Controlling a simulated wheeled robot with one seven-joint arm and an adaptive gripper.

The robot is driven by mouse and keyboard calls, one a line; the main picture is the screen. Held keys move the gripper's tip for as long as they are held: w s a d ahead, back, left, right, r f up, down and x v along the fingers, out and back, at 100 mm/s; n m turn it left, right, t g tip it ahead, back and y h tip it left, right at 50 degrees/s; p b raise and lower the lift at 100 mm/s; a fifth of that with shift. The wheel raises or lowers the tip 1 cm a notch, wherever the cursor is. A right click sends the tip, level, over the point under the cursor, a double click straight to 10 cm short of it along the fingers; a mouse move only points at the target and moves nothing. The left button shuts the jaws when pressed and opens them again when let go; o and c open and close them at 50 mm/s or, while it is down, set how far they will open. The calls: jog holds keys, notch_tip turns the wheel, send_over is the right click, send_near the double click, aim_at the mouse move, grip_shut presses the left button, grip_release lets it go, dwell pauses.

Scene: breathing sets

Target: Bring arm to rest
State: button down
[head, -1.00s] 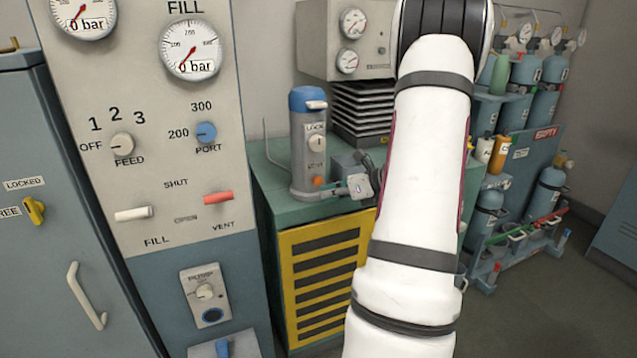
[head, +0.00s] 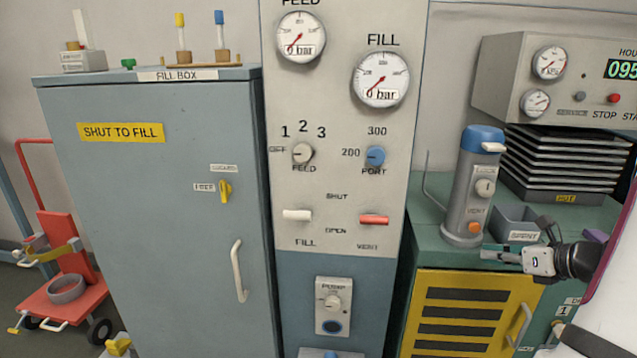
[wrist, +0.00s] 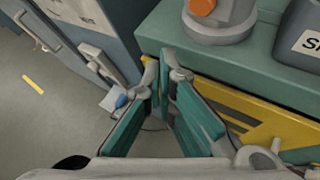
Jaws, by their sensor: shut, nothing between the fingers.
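My gripper (head: 503,254) shows at the right of the head view, in front of the green bench (head: 425,235). My white arm comes in from the right edge. The gripper points left, just below the blue-topped cylinder unit (head: 475,185). In the wrist view my gripper (wrist: 163,72) has its fingertips close together, with nothing held between them. The fingers are in front of the bench's edge and the yellow slatted front (head: 470,315).
A blue-grey fill box cabinet (head: 150,230) stands left, with a white handle (head: 237,270). A gauge panel (head: 335,190) stands in the middle. A grey bin (head: 515,222) sits on the bench near my gripper. A red cart (head: 65,285) stands far left. Floor shows below left in the wrist view.

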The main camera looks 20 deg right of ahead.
jog(key=w+a+r+n+g+y, duration=0.25)
jog(key=a+r+n, duration=0.2)
jog(key=a, duration=0.45)
jog(key=w+a+r+n+g+y, duration=0.1)
jog(key=w+a+r+n+y, duration=0.15)
jog(key=a+n, duration=0.5)
jog(key=s+a+r+n+g, duration=0.25)
jog(key=a+n, duration=0.25)
jog(key=a, duration=0.5)
jog(key=s+a+r+n+g, duration=0.2)
jog(key=s+a+n+g, duration=0.15)
jog(key=a, duration=0.55)
jog(key=s+a+n+g+h, duration=0.1)
jog(key=s+a+n+h, duration=0.2)
jog(key=s+n, duration=0.55)
jog(key=s+a+n+g+h, duration=0.1)
jog(key=s+a+n+h, duration=0.15)
jog(key=s+n, duration=0.6)
notch_tip(320, 180, up, 17)
jog(key=t+p, duration=0.3)
jog(key=p, duration=1.2)
jog(key=shift+d+f+h, duration=0.15)
jog(key=shift+d+h, duration=0.1)
jog(key=shift+h, duration=0.1)
